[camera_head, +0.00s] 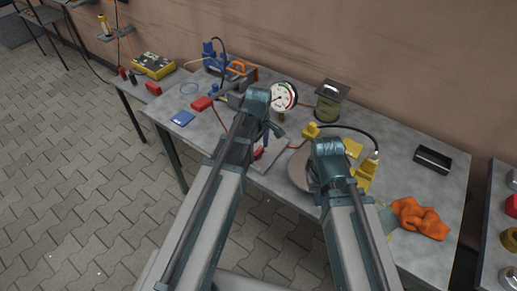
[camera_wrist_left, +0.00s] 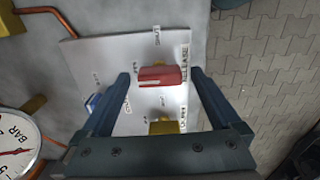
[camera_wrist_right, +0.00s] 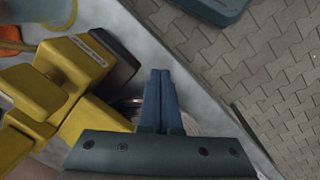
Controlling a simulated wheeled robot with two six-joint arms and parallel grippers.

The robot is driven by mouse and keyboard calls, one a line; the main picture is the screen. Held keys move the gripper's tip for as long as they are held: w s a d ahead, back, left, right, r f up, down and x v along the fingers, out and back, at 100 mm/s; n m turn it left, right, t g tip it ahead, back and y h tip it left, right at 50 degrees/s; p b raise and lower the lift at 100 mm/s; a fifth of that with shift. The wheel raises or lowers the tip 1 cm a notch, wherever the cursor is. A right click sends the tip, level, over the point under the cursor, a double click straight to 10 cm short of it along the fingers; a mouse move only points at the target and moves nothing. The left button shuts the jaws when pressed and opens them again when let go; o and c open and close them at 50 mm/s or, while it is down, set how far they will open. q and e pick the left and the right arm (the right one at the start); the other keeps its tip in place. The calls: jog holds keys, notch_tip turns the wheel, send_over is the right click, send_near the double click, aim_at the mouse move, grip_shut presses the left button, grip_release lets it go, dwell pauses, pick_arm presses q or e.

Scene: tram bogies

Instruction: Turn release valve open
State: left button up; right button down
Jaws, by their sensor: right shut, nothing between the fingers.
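The release valve's red handle (camera_wrist_left: 160,76) sits on a white panel (camera_wrist_left: 115,52) in the left wrist view, beside a printed RELEASE label. In the head view the red handle (camera_head: 258,153) is partly hidden by my left arm. My right gripper (camera_wrist_right: 160,73) is shut and empty, near yellow blocks (camera_wrist_right: 75,85).
A pressure gauge (camera_head: 284,96) stands behind my left gripper, with copper pipes (camera_wrist_left: 65,22) near the panel. An orange cloth (camera_head: 420,218) and a black tray (camera_head: 432,159) are at the right of the grey table (camera_head: 395,160). A lantern-like canister (camera_head: 329,102) stands at the back.

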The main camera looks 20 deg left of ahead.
aim_at(259, 151)
pick_arm(q)
jog(key=shift+r, duration=0.1)
pick_arm(e)
jog(key=shift+r, duration=0.1)
pick_arm(q)
notch_tip(259, 151, up, 14)
jog(key=p, duration=1.3)
jog(key=shift+f+p, duration=0.2)
jog(key=shift+p, duration=0.2)
pick_arm(e)
notch_tip(259, 151, up, 14)
jog(key=shift+f, duration=0.2)
pick_arm(q)
jog(key=s+d+m+y, duration=0.1)
jog(key=s+d+m, duration=0.9)
jog(key=s+m, duration=0.4)
jog(key=m, duration=0.4)
jog(key=shift+d, duration=0.3)
